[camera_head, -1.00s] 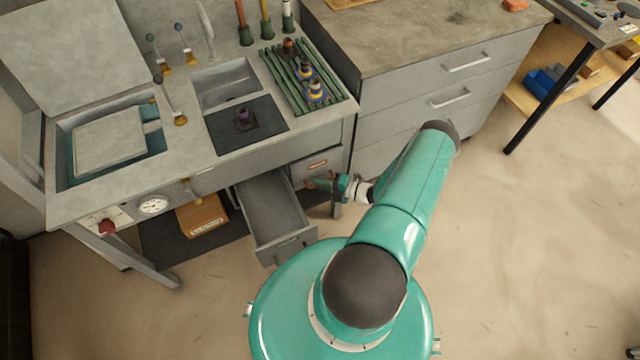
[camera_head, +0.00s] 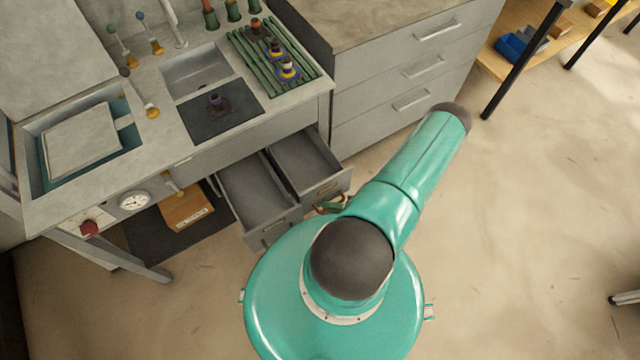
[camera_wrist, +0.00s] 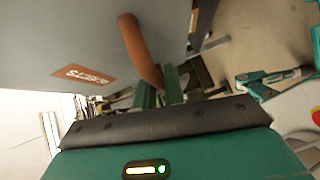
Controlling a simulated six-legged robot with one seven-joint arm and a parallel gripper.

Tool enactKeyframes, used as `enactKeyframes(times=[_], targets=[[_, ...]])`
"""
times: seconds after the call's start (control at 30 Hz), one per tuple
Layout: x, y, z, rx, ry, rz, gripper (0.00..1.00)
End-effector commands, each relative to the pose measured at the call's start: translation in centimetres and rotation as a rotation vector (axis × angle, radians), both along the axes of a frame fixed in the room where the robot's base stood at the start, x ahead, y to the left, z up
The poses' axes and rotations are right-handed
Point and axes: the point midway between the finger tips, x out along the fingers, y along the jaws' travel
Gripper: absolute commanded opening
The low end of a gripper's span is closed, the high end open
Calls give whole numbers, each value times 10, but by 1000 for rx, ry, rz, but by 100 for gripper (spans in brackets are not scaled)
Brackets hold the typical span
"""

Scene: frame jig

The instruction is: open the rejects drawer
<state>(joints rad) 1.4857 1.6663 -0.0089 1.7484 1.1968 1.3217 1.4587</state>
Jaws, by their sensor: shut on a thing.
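The rejects drawer (camera_head: 303,160) is the right one of two grey drawers under the bench, and it stands pulled out with its empty inside showing. In the wrist view its front (camera_wrist: 90,40) carries an orange label reading "REJECTS", and a brown-orange bar handle (camera_wrist: 138,45) stands out from it. My gripper (camera_wrist: 160,88) is shut on the lower end of this handle, its green fingers around the bar. In the head view my gripper (camera_head: 330,205) is at the drawer's front, partly hidden by my arm.
A second drawer (camera_head: 252,192) stands open just left of it, empty. A grey cabinet (camera_head: 400,85) with several closed drawers stands to the right. A wooden box (camera_head: 187,205) is on the dark mat under the bench.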

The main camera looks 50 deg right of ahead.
Motion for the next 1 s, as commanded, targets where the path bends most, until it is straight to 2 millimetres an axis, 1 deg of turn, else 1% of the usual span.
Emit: enactKeyframes(times=[0.03,0.1,0.2,0.33,0.6,0.63,0.7,0.73,1.0], targets=[[-8,2,0,3,-1,-1,0],[-15,4,0,1,-2,0,0],[-22,6,0,0,-1,0,0],[-26,7,0,0,-1,0,0],[-25,7,0,0,-1,0,0],[-25,7,0,0,-1,0,17],[-25,7,0,0,-1,0,30],[-25,7,0,0,-1,0,33],[-26,7,0,-1,0,0,33]])
